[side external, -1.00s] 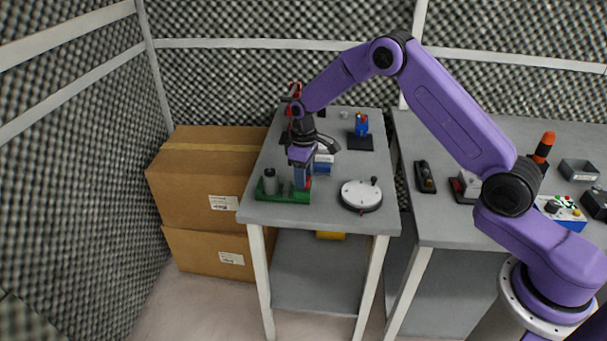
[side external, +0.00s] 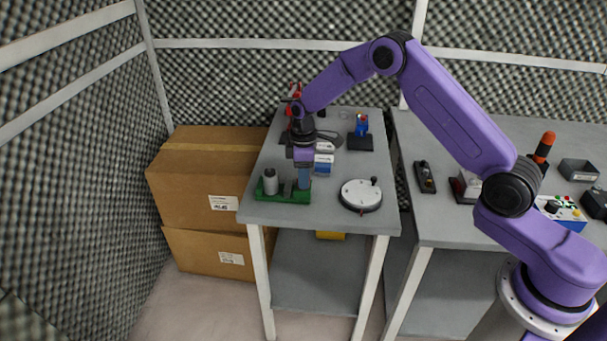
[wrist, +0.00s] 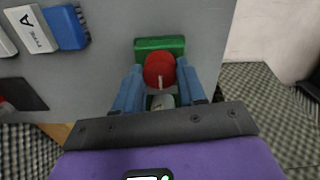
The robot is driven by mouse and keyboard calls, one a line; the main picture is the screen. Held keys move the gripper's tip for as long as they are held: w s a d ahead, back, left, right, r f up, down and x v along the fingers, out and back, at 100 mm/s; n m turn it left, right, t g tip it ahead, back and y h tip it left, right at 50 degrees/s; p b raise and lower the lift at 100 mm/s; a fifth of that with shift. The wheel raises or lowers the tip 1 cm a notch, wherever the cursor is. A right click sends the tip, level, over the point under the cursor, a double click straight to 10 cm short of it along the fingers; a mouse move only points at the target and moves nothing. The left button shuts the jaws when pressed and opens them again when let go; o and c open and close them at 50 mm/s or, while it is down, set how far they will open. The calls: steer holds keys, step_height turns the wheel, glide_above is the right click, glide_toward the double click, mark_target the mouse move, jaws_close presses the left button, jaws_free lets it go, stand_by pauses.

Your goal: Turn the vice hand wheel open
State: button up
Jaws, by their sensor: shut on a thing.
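The vice (side external: 286,196) is green and sits at the front left of the grey table, with grey cylindrical parts on it. Its red hand wheel (wrist: 159,70) shows in the wrist view with a pale mark on it, and the green vice body (wrist: 160,43) lies behind. My gripper (wrist: 160,78) has its blue fingers on either side of the red wheel, shut on it. In the side view my gripper (side external: 304,182) points down at the right end of the vice, and the fingers hide the wheel there.
A white round dial plate (side external: 360,194) with a dark knob stands right of the vice. Blue and white blocks (side external: 322,165) stand close behind my gripper. A blue device on a black base (side external: 361,140) is farther back. Cardboard boxes (side external: 205,175) stand left of the table.

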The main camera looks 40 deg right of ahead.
steer(key=shift+r, duration=0.1)
steer(key=o, duration=1.1)
steer(key=shift+c, duration=0.2)
step_height(320, 180, up, 17)
steer(key=shift+r, duration=0.2)
steer(key=shift+s+a, duration=0.1)
